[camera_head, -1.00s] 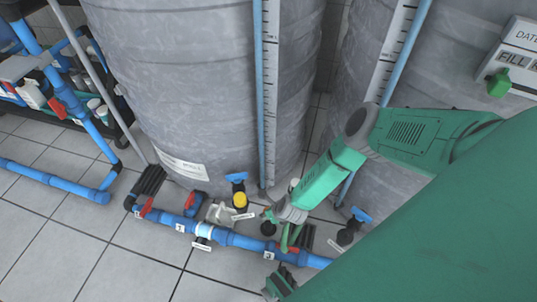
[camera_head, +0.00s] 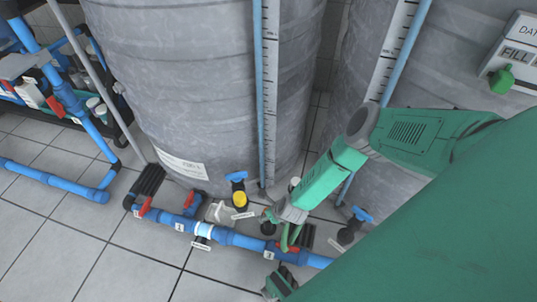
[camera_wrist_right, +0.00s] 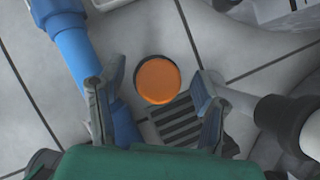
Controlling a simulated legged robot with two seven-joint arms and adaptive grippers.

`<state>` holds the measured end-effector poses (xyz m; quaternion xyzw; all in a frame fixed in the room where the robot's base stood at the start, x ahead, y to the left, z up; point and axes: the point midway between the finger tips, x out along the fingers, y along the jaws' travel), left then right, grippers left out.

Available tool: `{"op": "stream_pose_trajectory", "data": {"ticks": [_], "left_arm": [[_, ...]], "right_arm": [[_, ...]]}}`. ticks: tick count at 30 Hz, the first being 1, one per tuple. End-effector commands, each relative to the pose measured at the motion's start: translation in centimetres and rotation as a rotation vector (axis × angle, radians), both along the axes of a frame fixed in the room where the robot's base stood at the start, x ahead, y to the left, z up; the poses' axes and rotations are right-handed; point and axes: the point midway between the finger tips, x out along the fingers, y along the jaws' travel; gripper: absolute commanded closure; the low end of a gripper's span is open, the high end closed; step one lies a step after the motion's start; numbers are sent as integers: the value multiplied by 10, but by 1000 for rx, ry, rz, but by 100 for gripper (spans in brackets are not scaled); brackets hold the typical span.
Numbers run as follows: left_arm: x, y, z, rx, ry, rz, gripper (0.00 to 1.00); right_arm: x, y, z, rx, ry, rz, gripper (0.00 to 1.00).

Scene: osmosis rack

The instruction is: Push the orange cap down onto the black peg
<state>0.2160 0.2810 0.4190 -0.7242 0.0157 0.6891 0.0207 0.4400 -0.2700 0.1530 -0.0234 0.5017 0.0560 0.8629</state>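The round orange cap (camera_wrist_right: 157,80) shows from above in the right wrist view, near the middle. The black peg cannot be made out; whatever is under the cap is hidden by it. My right gripper (camera_wrist_right: 155,98) is open, with one grey finger left of the cap and one right of it. Gaps show between the cap and both fingers, and nothing is held. In the head view my right gripper (camera_head: 284,236) points down beside the blue pipe, and I cannot make out the cap there.
A blue pipe (camera_head: 235,238) with red valve handles runs along the floor. A yellow-topped fitting (camera_head: 240,199) stands left of my right gripper. Large grey tanks (camera_head: 205,90) rise behind. A black slatted piece (camera_wrist_right: 180,125) lies below the cap in the wrist view.

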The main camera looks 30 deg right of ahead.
Motion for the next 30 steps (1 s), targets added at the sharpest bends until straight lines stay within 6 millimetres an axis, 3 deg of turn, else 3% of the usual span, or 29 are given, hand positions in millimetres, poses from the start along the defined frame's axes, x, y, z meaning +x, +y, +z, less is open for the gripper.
{"op": "stream_pose_trajectory", "data": {"ticks": [11, 24, 30], "left_arm": [[-1, 0, 1, 0, -2, 0, 42], [-1, 0, 1, 0, -2, 0, 42], [-1, 0, 1, 0, -2, 0, 42]], "right_arm": [[-2, 0, 4, 1, 1, 1, 42], [-30, -5, 53, 3, 1, -1, 42], [-36, -6, 63, 1, 1, 1, 42]]}}
